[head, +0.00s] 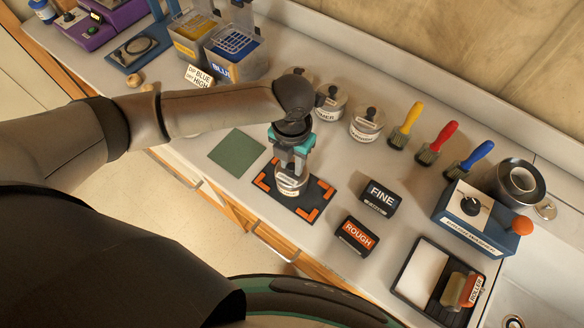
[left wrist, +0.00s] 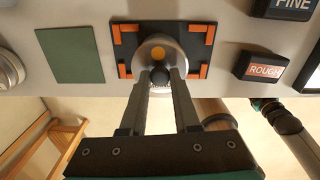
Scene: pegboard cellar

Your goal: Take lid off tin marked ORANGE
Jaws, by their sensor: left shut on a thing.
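A silvery tin (head: 290,185) stands on a black mat with orange corner marks (head: 314,207). A pale label is on its side, but I cannot read its word. In the left wrist view the tin's round lid (left wrist: 147,50) shows an orange dot and a dark knob (left wrist: 160,76). My left gripper (head: 288,164) is above the tin, pointing down, with its fingers shut on the lid's knob; they show on both sides of it in the left wrist view (left wrist: 161,78). I cannot tell whether the lid is seated or raised.
Other lidded tins (head: 367,124) stand behind, partly hidden by my arm. A green mat (head: 237,153) lies bare to the left. FINE (head: 380,196) and ROUGH (head: 355,236) blocks are to the right. Brushes (head: 437,143), a blue box (head: 475,220) and a roller tray (head: 420,275) stand farther right.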

